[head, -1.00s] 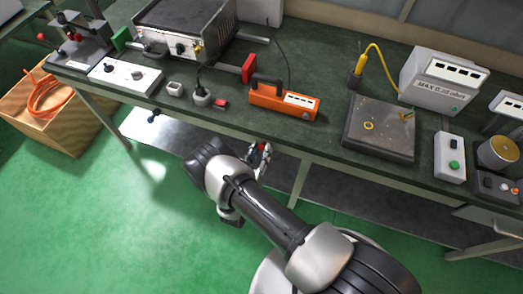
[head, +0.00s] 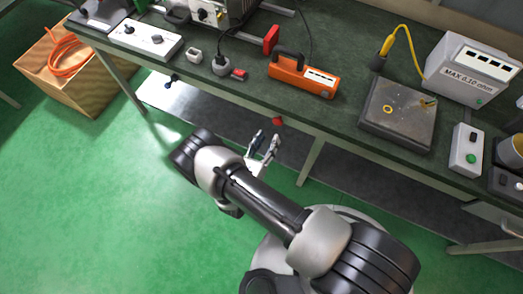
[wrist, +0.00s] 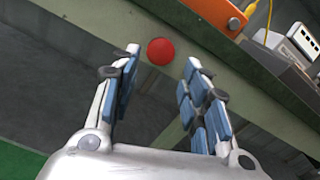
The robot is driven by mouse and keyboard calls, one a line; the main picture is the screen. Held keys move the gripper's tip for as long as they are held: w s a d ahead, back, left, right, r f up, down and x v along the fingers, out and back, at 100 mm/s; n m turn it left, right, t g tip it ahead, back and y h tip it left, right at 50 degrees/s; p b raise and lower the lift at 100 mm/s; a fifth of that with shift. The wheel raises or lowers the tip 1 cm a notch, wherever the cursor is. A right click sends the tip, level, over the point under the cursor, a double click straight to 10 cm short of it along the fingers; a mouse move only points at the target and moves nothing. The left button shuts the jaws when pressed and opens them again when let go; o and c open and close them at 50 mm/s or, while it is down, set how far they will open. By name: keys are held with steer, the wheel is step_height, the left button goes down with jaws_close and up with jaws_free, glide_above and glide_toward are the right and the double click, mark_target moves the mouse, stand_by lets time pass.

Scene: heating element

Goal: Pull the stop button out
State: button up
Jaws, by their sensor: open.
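The stop button is a round red knob (head: 278,121) on the front edge of the workbench, just beyond my fingertips in the head view. In the wrist view the red button (wrist: 161,52) shows between the two fingertips, nearer the left one, against the grey-green bench rail. My gripper (head: 265,147) is open and empty. In the wrist view my gripper (wrist: 162,68) has its blue-padded fingers spread wide. The button's shaft and base are hidden behind its red face.
An orange device (head: 302,77) lies on the bench above the button. A dark plate (head: 398,112) and a grey box (head: 472,70) stand to the right. A bench leg (head: 312,158) is right of my gripper. The green floor (head: 120,215) is clear at left.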

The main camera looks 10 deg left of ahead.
steer(key=v, duration=0.5)
steer(key=shift+s, duration=0.2)
stand_by(0.3)
steer(key=w+d+r+m+g+h, duration=0.1)
steer(key=d+r+m+g+h, duration=0.1)
steer(key=d+r+m+g, duration=0.45)
steer(key=w+d+r+m+g+h, duration=0.1)
steer(key=d+r+m+g+h, duration=0.3)
steer(key=r, duration=0.6)
steer(key=w+d+r+m+g+h, duration=0.1)
steer(key=d+r+m+g, duration=0.15)
steer(key=r+m, duration=0.5)
steer(key=s+d+r+m+y, duration=0.3)
steer(key=s+r+m+y, duration=0.3)
steer(key=s+r+m, duration=0.2)
steer(key=s+d+r+m+y, duration=0.2)
steer(key=s+r+m+y, duration=0.5)
steer(key=r, duration=0.4)
steer(key=shift+s+d+m+t, duration=0.4)
steer(key=shift+s+m, duration=0.4)
steer(key=shift+m, duration=0.5)
